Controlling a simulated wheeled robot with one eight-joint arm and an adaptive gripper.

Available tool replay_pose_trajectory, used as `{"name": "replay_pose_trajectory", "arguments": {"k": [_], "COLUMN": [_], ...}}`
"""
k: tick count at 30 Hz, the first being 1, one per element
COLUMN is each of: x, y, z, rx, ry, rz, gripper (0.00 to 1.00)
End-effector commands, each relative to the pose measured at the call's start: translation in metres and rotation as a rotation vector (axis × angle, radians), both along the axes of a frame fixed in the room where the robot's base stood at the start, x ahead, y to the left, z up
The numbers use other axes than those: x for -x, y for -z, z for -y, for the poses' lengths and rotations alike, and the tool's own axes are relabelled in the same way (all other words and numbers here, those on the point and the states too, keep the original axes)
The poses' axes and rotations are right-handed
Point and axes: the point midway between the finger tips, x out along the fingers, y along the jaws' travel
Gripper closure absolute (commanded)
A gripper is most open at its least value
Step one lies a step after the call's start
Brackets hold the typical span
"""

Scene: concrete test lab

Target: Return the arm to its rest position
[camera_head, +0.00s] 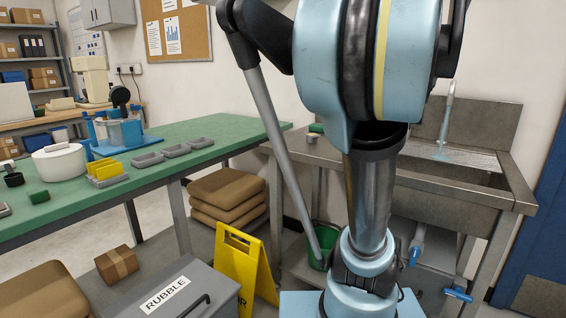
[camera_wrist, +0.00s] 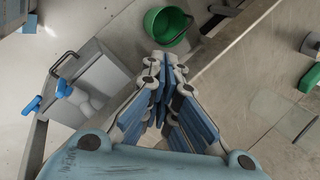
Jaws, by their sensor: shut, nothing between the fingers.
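My arm (camera_head: 370,190) stands large in the middle of the head view, in front of the steel sink, with a thick light-blue joint at the top and a dark metal link below. My gripper (camera_wrist: 165,58) shows in the wrist view, with its blue-padded fingers drawn together and nothing between them. It points toward the floor area near a green bucket (camera_wrist: 167,27), and looks apart from it. I cannot pick out the gripper's fingers in the head view.
A steel sink (camera_head: 470,185) stands behind my arm. A green-topped workbench (camera_head: 215,130) runs along the left, bearing a white pot (camera_head: 60,163) and grey trays (camera_head: 148,159). A yellow floor sign (camera_head: 238,265), a grey rubble bin (camera_head: 205,285) and brown sacks (camera_head: 228,190) crowd the floor.

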Motion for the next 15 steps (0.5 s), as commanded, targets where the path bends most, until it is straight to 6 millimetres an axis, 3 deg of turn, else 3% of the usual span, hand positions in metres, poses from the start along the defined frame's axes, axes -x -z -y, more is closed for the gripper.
{"name": "replay_pose_trajectory", "arguments": {"k": [1,6,15], "x": [0.012,0.057,0.134], "y": [0.01,0.044,0.107], "z": [-0.015,-0.051,-0.083], "rx": [0.04,0.199,0.45], "ry": [-0.091,-0.44,-1.052], "rz": [-0.008,-0.035,-0.075], "gripper": [1.0,1.0,1.0]}}
